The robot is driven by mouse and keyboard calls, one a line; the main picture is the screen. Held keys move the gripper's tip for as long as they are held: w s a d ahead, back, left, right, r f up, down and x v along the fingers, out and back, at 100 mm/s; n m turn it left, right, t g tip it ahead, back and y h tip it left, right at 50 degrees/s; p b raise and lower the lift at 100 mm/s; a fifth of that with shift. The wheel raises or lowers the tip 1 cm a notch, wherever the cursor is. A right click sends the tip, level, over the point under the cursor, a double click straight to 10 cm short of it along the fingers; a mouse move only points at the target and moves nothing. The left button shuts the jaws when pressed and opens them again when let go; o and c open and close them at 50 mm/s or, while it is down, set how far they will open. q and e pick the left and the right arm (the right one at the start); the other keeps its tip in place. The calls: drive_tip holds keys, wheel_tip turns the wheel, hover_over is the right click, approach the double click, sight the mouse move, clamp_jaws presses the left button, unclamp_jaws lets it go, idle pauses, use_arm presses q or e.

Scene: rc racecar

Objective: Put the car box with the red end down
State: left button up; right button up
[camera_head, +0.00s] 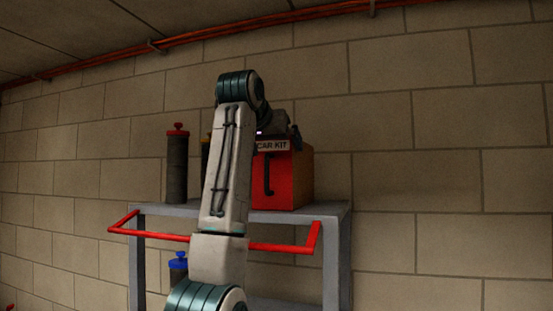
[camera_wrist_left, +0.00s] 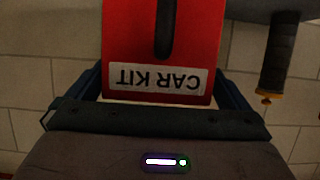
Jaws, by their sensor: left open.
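The car box (camera_head: 275,180) stands on the top shelf of a grey rack. Its red end faces out toward me, with a black handle and a white "CAR KIT" label; its side is brown. My left gripper (camera_head: 285,132) is at the box's upper part, partly hidden behind my own arm. In the left wrist view, the red end (camera_wrist_left: 190,50) and label appear upside down. The open fingers of my left gripper (camera_wrist_left: 160,72) lie on either side of the box; I cannot tell whether they touch it. My right gripper is not in view.
A dark bottle with a red cap (camera_head: 177,165) stands left of the box on the shelf (camera_head: 330,208). Another bottle is mostly hidden behind my arm. A red rail (camera_head: 270,247) runs along the rack's front. A blue-capped bottle (camera_head: 178,262) is below. A block wall stands behind.

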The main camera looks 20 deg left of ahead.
use_arm(q)
drive_tip(key=b+v, duration=0.4)
drive_tip(key=v, duration=0.5)
drive_tip(key=shift+w+a, duration=0.1)
